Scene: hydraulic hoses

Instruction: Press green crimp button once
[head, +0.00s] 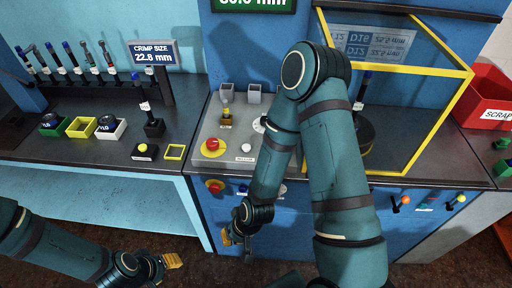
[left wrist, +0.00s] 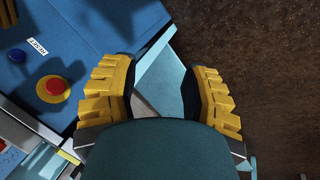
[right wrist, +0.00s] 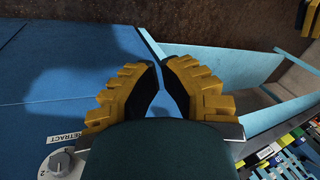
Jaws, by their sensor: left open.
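The press control panel (head: 205,135) is in the middle of the head view, with a red button (head: 212,144) and a white button (head: 246,147) on it. My right arm crosses its right part, and I make out no green button on the visible part. My left gripper (head: 172,262) is low on the left, in front of the bench. In the left wrist view it is open and empty (left wrist: 160,75). My right gripper (head: 234,238) hangs in front of the blue cabinet. In the right wrist view its tips (right wrist: 162,65) are close together with nothing visible between them.
A red stop button (left wrist: 53,88) and a blue button (left wrist: 17,55) are on the cabinet front. A yellow-framed guard (head: 440,110) stands right of the panel. Small green and red buttons (head: 504,165) sit by the red scrap bin (head: 490,97). Floor space in front is clear.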

